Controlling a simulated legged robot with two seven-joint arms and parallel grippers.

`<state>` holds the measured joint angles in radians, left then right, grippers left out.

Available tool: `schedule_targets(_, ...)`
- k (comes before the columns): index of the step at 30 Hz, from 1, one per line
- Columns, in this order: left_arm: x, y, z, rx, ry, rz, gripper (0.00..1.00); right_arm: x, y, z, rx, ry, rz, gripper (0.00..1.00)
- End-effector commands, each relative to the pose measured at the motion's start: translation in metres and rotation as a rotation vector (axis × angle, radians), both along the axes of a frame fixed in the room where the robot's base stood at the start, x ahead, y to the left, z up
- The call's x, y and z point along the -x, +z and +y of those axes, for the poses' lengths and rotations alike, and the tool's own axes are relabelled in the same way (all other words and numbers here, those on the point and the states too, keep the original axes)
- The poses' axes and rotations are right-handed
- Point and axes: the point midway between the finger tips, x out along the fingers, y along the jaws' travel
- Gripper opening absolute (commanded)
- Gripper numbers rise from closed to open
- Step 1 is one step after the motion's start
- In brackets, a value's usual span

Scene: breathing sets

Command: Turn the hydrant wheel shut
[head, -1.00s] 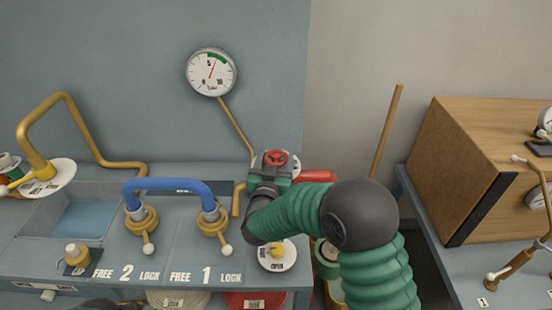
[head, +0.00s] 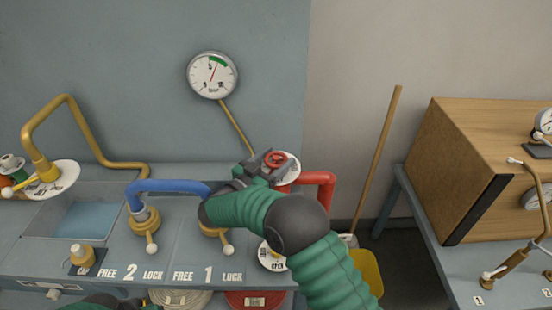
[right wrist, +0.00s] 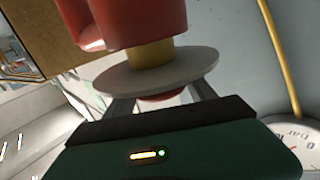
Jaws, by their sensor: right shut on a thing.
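The hydrant's small red wheel (head: 276,159) sits on top of the hydrant at the back right corner of the bench. Its red pipe (head: 318,180) bends out to the right. My right gripper (head: 264,167) is shut on the wheel, reaching it from the left and front. In the right wrist view, the fingers (right wrist: 160,103) stand on both sides of a red part under a pale disc (right wrist: 150,72). A brass collar (right wrist: 150,53) and the red body (right wrist: 140,20) show beyond the disc. My forearm hides the hydrant's lower part. My left gripper is out of view; only some arm shows below.
A blue hose bend (head: 165,187) stands left of my right arm on the bench. A round gauge (head: 212,75) hangs on the wall above. A label disc (head: 270,258) is partly behind my arm. A yellow bucket (head: 368,270) and wooden pole (head: 378,160) stand to the right.

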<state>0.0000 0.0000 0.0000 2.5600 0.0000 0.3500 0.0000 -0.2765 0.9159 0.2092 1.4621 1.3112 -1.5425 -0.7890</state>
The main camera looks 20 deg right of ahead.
Motion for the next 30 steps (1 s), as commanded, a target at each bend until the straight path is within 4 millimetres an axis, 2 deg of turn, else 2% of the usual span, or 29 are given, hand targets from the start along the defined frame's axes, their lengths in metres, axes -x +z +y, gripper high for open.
schedule_targets(1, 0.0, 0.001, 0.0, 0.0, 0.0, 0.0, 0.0, -0.002, 0.006, 0.0, 0.005, 0.002, -0.01, 0.24)
schedule_targets(8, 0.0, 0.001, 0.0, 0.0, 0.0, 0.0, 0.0, -0.002, 0.006, -0.001, 0.006, 0.002, -0.011, 0.24)
schedule_targets(9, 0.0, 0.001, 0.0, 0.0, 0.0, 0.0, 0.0, -0.002, 0.006, -0.001, 0.006, 0.002, -0.011, 0.67)
schedule_targets(14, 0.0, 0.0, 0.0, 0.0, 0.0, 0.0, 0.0, -0.002, 0.005, 0.0, 0.004, 0.002, -0.009, 0.86)
schedule_targets(23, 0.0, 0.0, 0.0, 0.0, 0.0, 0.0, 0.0, 0.0, 0.002, 0.002, 0.002, 0.003, -0.005, 0.86)
schedule_targets(30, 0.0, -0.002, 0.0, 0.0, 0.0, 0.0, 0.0, 0.023, 0.002, 0.037, 0.002, 0.006, -0.005, 0.86)
